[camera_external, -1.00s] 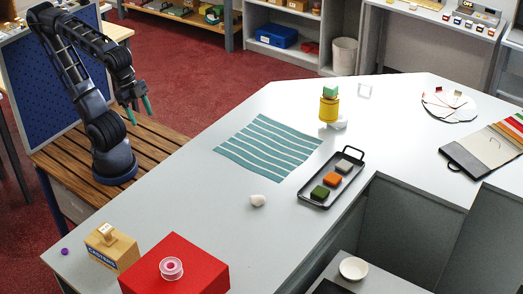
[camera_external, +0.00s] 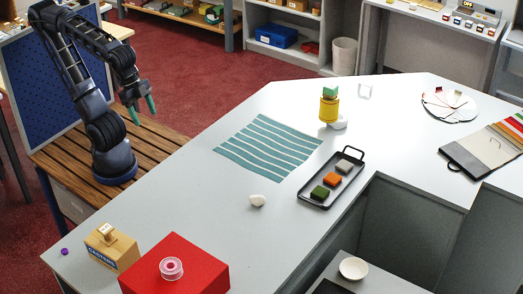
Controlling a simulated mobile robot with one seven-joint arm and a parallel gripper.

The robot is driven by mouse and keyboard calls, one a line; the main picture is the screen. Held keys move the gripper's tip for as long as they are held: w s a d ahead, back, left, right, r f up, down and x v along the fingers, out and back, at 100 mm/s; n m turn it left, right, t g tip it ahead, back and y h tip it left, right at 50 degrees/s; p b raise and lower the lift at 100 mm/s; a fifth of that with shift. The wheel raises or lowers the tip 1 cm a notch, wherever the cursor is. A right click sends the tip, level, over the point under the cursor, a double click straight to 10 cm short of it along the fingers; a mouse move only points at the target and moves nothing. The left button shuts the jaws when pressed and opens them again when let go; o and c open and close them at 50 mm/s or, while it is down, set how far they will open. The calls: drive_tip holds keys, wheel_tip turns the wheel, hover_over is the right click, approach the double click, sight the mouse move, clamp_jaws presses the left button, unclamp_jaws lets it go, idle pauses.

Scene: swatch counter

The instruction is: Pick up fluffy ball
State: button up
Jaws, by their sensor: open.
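A small white fluffy ball (camera_external: 257,200) lies on the grey counter, just in front of the striped cloth and left of the black tray. My gripper (camera_external: 142,110) is in the air to the left, over the slatted wooden bench and well away from the ball. Its two green fingertips are apart, pointing down, with nothing between them.
A striped teal cloth (camera_external: 268,147) lies flat on the counter (camera_external: 215,205). A black tray (camera_external: 312,200) holds three coloured blocks. A red box (camera_external: 200,268) with a pink-and-white spool and a wooden box (camera_external: 112,247) stand at the front. A yellow cylinder (camera_external: 329,108) stands behind.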

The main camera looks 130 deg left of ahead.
drive_tip(key=w+a+r+n+g, duration=0.15)
drive_tip(key=w+n, duration=0.25)
drive_tip(key=w, duration=0.6)
drive_tip(key=n+g, duration=0.3)
drive_tip(key=n, duration=0.8)
hover_over(257, 195)
wheel_tip(257, 195, down, 15)
drive_tip(key=shift+s+a+f, duration=0.1)
drive_tip(key=shift+a+f, duration=0.15)
drive_tip(key=shift+a, duration=0.15)
wheel_tip(257, 195, down, 5)
drive_tip(key=shift+f, duration=0.1)
drive_tip(key=shift+d+f, duration=0.2)
drive_tip(key=shift+f, duration=1.1)
drive_tip(key=shift+d+f, duration=0.2)
drive_tip(key=shift+f, duration=1.05)
drive_tip(key=shift+c, duration=0.5)
